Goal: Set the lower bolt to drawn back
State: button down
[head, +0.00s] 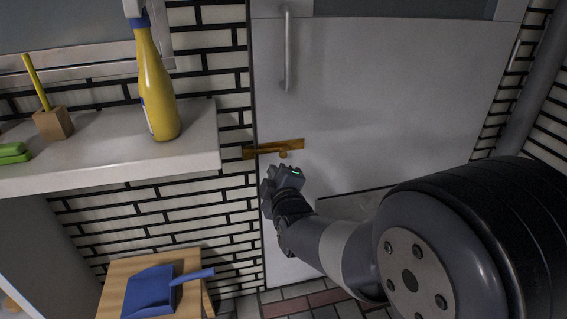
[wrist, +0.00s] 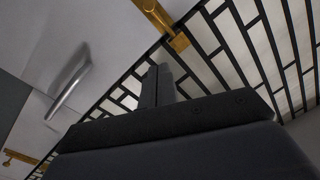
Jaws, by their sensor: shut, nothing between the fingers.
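The lower bolt (head: 275,148) is brass and lies level across the left edge of the white door, below the handle. It runs to the brick wall with no clear gap. Its small knob (head: 284,154) hangs from the right half. My gripper (head: 280,169) is shut and empty, just below the knob; I cannot tell whether it touches. In the wrist view my closed fingers (wrist: 158,72) point up, and a brass bolt (wrist: 158,16) with its keeper (wrist: 179,42) shows beyond them, cut by the top edge. A second, farther bolt (wrist: 20,158) shows at lower left.
The door handle (head: 288,50) is a vertical bar above the bolt. Left of the door, a shelf (head: 195,150) carries a yellow bottle (head: 155,85) and a wooden block (head: 53,123). A blue dustpan (head: 152,291) lies on a low stool (head: 120,270). The door face right of the bolt is clear.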

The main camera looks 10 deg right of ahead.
dwell(0.3)
jog(key=w+d+f+b, duration=0.3)
jog(key=w, duration=0.7)
jog(key=shift+w+d, duration=0.15)
jog(key=shift+w, duration=0.25)
jog(key=shift+d, duration=0.1)
